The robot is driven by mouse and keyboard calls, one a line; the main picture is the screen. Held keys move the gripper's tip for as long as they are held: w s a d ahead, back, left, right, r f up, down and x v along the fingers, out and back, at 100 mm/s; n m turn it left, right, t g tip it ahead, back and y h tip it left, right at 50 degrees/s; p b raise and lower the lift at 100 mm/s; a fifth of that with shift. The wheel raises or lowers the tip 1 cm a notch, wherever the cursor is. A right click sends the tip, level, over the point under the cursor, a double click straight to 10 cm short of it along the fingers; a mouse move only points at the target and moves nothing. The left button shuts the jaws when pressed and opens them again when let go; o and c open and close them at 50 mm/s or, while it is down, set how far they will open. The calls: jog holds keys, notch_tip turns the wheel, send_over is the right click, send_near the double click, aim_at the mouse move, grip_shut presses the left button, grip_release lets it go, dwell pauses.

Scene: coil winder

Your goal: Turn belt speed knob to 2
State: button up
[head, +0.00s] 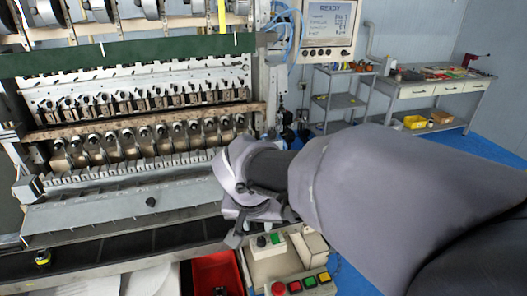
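My gripper (238,232) points down and left at the end of my grey arm, in front of the winder's right end. Its fingers are small and partly hidden by the wrist, so I cannot tell whether they are open or shut. A small black round part (151,202) sits on the machine's sloping front plate.
The coil winder (130,110) fills the left side. A screen reading READY (328,22) stands behind my arm. A red bin (217,272) is left of the control box. A shelf and drawer bench (425,90) stand at the back right. Blue floor shows around them.

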aim_at(261, 240)
jog(key=b+x, duration=0.4)
jog(key=x, duration=0.9)
jog(key=shift+d, duration=0.1)
grip_shut()
